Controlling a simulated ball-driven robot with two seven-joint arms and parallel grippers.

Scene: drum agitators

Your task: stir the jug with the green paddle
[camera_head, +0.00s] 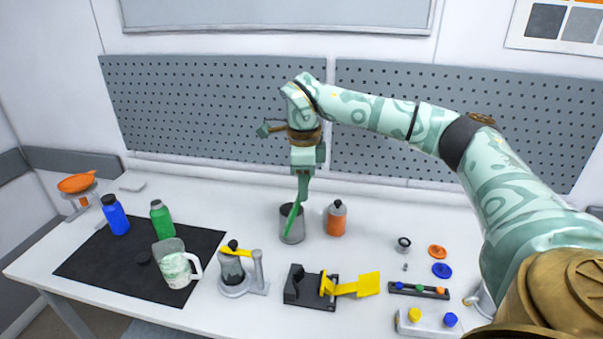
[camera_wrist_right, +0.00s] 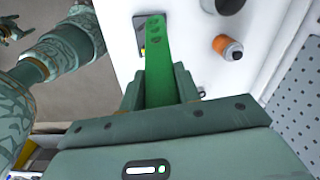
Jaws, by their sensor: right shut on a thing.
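My right gripper (camera_head: 304,172) is shut on the upper end of the green paddle (camera_head: 294,218) and points it down. The paddle also shows between the fingers in the right wrist view (camera_wrist_right: 157,58), with holes near its far end. In the head view its lower end crosses in front of the grey cup (camera_head: 292,228). In the wrist view it appears beside the cup (camera_wrist_right: 226,5), not inside it. A translucent jug (camera_head: 172,262) with a white handle stands upright on the black mat, well left of the paddle. I cannot make out my left gripper.
An orange bottle (camera_head: 337,219) stands right of the cup. Blue (camera_head: 116,216) and green bottles (camera_head: 161,220) stand on the black mat (camera_head: 80,265). A grey yellow-handled device (camera_head: 235,275) and a black-yellow clamp (camera_head: 313,289) are near the front. Pegboards (camera_head: 215,110) bound the back.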

